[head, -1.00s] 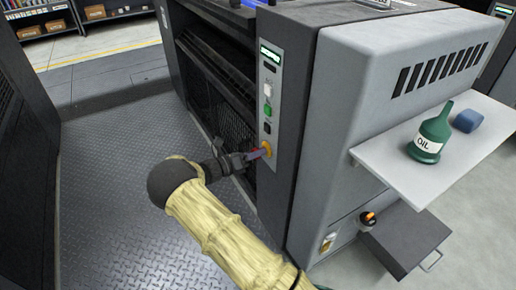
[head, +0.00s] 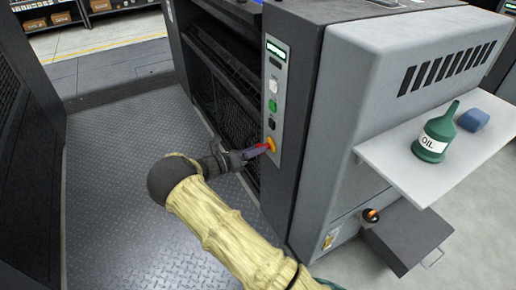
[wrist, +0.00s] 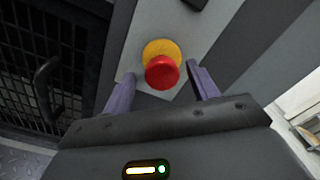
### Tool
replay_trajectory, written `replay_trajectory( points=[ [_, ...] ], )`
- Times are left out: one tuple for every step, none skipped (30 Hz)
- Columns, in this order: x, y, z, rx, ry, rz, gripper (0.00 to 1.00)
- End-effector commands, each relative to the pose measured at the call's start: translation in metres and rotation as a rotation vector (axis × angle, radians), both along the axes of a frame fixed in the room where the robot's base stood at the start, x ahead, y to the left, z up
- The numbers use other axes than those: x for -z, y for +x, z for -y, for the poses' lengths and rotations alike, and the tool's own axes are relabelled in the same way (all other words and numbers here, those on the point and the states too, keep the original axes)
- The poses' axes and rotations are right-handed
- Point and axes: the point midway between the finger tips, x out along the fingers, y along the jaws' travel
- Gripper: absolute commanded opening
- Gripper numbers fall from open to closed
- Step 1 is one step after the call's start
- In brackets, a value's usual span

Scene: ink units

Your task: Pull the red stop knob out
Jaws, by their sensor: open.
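The red stop knob (wrist: 162,73) sits on a round yellow base (wrist: 161,48) on the grey control panel (head: 275,95) of the machine. In the wrist view it lies ahead of my gripper (wrist: 156,82), between its two purple fingers, with a gap on each side. The fingers are open and do not visibly touch the knob. In the head view my gripper (head: 258,151) is at the lower end of the panel, and the knob (head: 268,145) is partly hidden by the fingers. The yellow base (head: 272,145) shows behind it.
Above the knob the panel carries a green button (head: 272,105), a white button (head: 273,86) and a small display (head: 276,52). Patterned metal floor (head: 130,200) lies open to the left.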

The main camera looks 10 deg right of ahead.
Motion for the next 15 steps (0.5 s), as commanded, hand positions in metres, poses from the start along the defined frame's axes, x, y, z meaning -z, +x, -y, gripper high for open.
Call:
replay_trajectory(
  points=[
    [-0.003,-0.002,-0.011,-0.006,-0.001,-0.001,0.59],
    [-0.003,-0.004,-0.016,-0.006,0.0,-0.001,0.59],
    [-0.003,-0.006,-0.022,-0.005,0.0,-0.001,0.59],
    [-0.003,-0.008,-0.028,-0.005,0.0,-0.001,0.59],
    [-0.003,-0.01,-0.034,-0.005,0.0,-0.001,0.59],
    [-0.003,-0.012,-0.041,-0.004,0.001,0.0,0.59],
    [-0.003,-0.014,-0.046,-0.002,0.0,0.0,0.59],
    [-0.002,-0.016,-0.051,-0.002,0.0,0.0,0.59],
    [-0.002,-0.018,-0.059,-0.004,0.0,0.0,0.59],
    [-0.002,-0.02,-0.064,-0.002,0.0,0.0,0.59],
    [-0.002,-0.022,-0.07,-0.002,0.001,0.0,0.59],
    [-0.002,-0.024,-0.078,-0.002,0.001,0.0,0.59],
    [-0.002,-0.026,-0.083,-0.002,0.0,0.0,0.59],
    [-0.002,-0.028,-0.089,-0.002,0.001,-0.002,0.59],
    [-0.002,-0.03,-0.096,-0.002,0.001,0.0,0.59]
  ],
)
